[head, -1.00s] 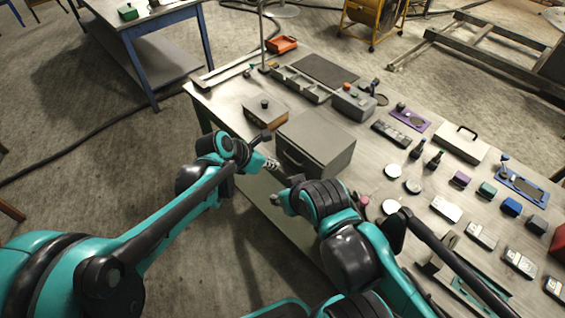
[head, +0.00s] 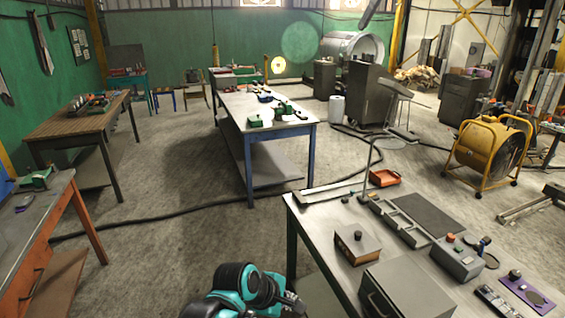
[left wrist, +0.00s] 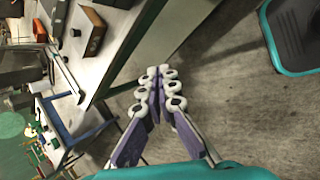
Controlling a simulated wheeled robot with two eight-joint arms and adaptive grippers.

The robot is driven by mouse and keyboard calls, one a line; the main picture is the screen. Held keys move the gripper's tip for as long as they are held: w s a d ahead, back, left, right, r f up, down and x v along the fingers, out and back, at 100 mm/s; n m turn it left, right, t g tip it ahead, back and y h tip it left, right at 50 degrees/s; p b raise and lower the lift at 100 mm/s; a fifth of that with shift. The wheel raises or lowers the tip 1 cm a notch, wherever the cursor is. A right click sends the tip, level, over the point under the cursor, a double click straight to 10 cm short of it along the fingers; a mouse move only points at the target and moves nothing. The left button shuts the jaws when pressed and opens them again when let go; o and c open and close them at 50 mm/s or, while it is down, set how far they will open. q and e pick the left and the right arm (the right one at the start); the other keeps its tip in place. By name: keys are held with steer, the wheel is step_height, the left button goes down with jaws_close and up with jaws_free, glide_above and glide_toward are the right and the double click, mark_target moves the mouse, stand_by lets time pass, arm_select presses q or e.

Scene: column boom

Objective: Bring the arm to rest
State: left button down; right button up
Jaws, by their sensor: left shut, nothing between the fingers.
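My left gripper (left wrist: 157,85) shows in the left wrist view with its fingers together and nothing between them. It hangs over the concrete floor, beside the edge of the grey worktable (left wrist: 112,48). In the head view, part of my left arm (head: 240,287) shows at the bottom edge, left of the same worktable (head: 312,217). Its fingers cannot be made out there. My right arm and gripper are not in the current views.
A blue-legged table (head: 232,101) stands behind. An orange-legged bench (head: 40,222) is at left. A yellow fan (head: 487,152) stands right.

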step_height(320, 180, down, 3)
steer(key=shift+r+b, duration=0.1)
steer(key=shift+b, duration=1.05)
arm_select(q)
steer(key=s+a+f+m+t+y, duration=0.1)
steer(key=s+a+m, duration=0.4)
steer(key=a, duration=0.5)
steer(key=s+a+f+m+t+y, duration=0.1)
steer(key=s+a+m+y, duration=0.3)
steer(key=a+m, duration=0.5)
steer(key=shift+s+a+f+m+t, duration=0.3)
steer(key=shift+s+a+f, duration=0.55)
steer(key=shift+s, duration=0.25)
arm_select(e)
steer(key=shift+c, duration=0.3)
arm_select(q)
steer(key=shift+d, duration=0.1)
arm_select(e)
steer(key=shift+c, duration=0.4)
arm_select(q)
steer(key=shift+d, duration=0.1)
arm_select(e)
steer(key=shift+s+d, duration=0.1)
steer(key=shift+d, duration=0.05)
